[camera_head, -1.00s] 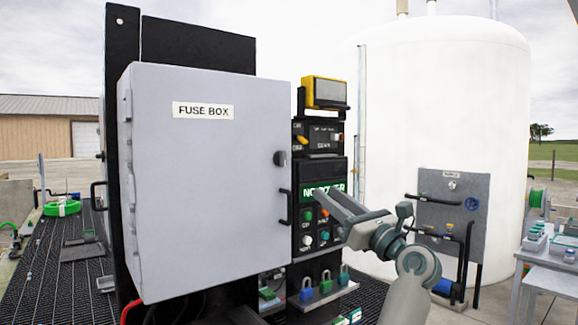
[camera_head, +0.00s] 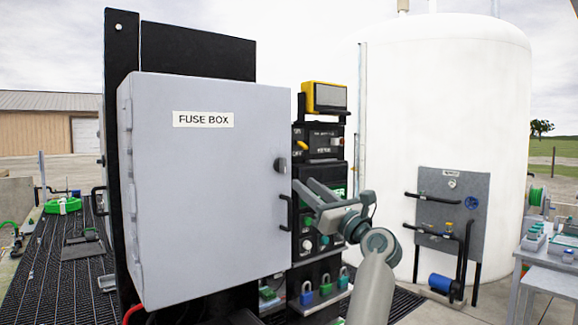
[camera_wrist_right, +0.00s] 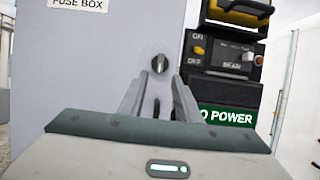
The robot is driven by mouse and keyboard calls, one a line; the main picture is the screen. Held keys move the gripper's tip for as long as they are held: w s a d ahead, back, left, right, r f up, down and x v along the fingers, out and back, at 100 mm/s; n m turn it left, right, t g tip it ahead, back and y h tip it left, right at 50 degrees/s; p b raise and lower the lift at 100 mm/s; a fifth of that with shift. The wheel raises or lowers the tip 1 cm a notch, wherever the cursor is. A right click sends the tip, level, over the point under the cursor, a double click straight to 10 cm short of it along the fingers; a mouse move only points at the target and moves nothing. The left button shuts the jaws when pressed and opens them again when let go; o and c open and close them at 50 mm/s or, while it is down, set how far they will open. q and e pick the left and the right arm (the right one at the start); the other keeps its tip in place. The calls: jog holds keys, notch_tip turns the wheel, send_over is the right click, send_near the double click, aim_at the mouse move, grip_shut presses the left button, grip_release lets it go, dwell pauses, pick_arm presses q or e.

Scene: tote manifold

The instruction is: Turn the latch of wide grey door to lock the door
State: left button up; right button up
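The wide grey door (camera_head: 205,190) of the fuse box stands closed, its face toward me. Its dark latch knob (camera_head: 281,165) sits near the right edge, above a black pull handle (camera_head: 286,212). In the right wrist view the latch (camera_wrist_right: 159,63) shows straight ahead, its ridge close to upright. My right gripper (camera_head: 303,185) is just right of and below the latch, apart from it. In the wrist view its two fingers (camera_wrist_right: 159,88) are spread with nothing held, the latch lying beyond the gap between them. My left gripper is not in view.
A black control panel (camera_head: 314,140) with a yellow-framed display (camera_head: 325,97) stands directly right of the door, behind my right gripper. Several padlocks (camera_head: 325,285) sit below it. A white tank (camera_head: 440,110) stands farther right. The space before the door is clear.

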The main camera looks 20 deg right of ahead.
aim_at(285, 168)
jog(key=p+x, duration=0.3)
jog(key=x, duration=0.5)
jog(key=shift+w+a+r, duration=0.1)
jog(key=shift+w+r, duration=0.1)
jog(key=shift+w, duration=0.15)
jog(key=shift+c, duration=0.2)
grip_shut()
